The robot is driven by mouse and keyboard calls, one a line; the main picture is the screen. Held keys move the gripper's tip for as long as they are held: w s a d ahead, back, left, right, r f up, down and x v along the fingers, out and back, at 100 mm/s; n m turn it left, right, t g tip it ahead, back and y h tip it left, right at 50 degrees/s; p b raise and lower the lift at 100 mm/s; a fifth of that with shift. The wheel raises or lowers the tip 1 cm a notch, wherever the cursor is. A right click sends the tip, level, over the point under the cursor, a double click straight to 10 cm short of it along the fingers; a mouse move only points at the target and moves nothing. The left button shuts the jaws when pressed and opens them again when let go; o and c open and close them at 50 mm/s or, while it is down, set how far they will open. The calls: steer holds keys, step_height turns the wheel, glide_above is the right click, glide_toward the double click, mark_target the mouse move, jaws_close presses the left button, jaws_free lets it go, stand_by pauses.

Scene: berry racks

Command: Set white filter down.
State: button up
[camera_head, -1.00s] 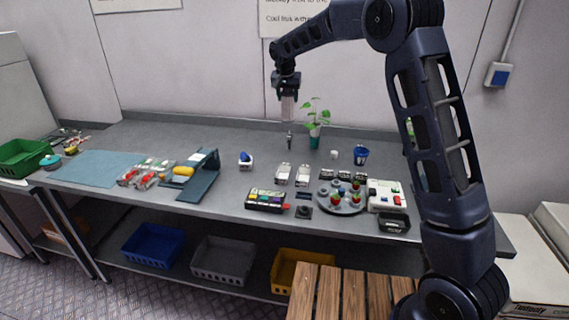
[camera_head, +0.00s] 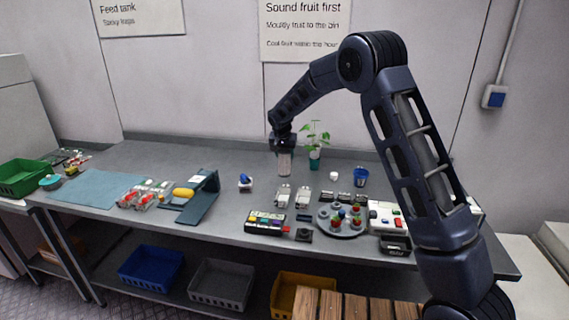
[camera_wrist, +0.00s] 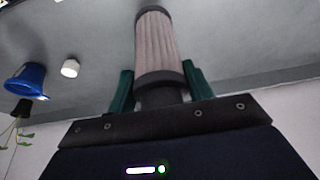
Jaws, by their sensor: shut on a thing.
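The white filter (camera_wrist: 157,45) is a pale pleated cylinder with dark end caps. In the wrist view my gripper (camera_wrist: 158,88) is shut on it, its teal fingers on either side of the dark lower end. In the head view my gripper (camera_head: 283,147) points down over the rear of the grey bench. The filter (camera_head: 284,165) hangs upright below it, left of the potted plant. I cannot tell whether its lower end touches the bench.
The potted plant (camera_head: 314,160), a small white piece (camera_head: 334,176) and a blue cup (camera_head: 360,177) stand to the right. A blue-topped item (camera_head: 245,182) is at left. White-topped units (camera_head: 282,194) and a round tray (camera_head: 324,229) are in front.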

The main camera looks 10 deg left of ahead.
mark_target(285, 162)
steer(key=shift+f, duration=2.25)
steer(key=shift+f, duration=0.15)
steer(key=o, duration=1)
steer(key=v, duration=1.2)
